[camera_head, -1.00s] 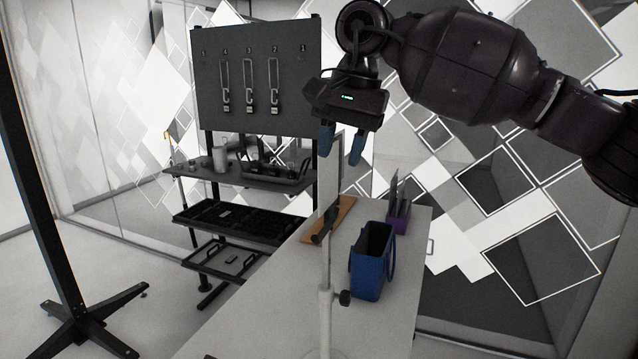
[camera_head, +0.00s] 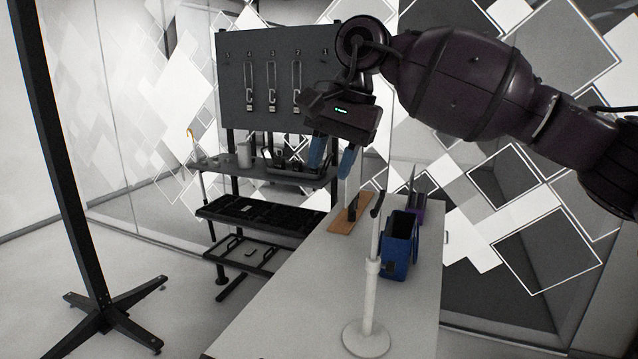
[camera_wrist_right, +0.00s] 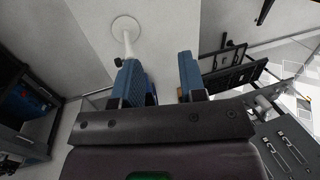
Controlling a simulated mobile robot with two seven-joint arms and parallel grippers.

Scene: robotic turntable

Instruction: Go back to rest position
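My right gripper (camera_head: 333,158) hangs from my dark right arm at the upper middle of the head view, above the back part of the table. Its two blue fingers are apart with nothing seen between them. In the right wrist view the fingers (camera_wrist_right: 162,82) are also apart, with a gap over the pale table. My left gripper is not in view.
A white table (camera_head: 300,310) carries a white stand (camera_head: 372,300), a blue bin (camera_head: 398,245), a purple holder (camera_head: 417,205) and an orange-brown board (camera_head: 344,222). A shelf rack with a pegboard (camera_head: 275,80) stands behind. A black post (camera_head: 60,150) stands at left.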

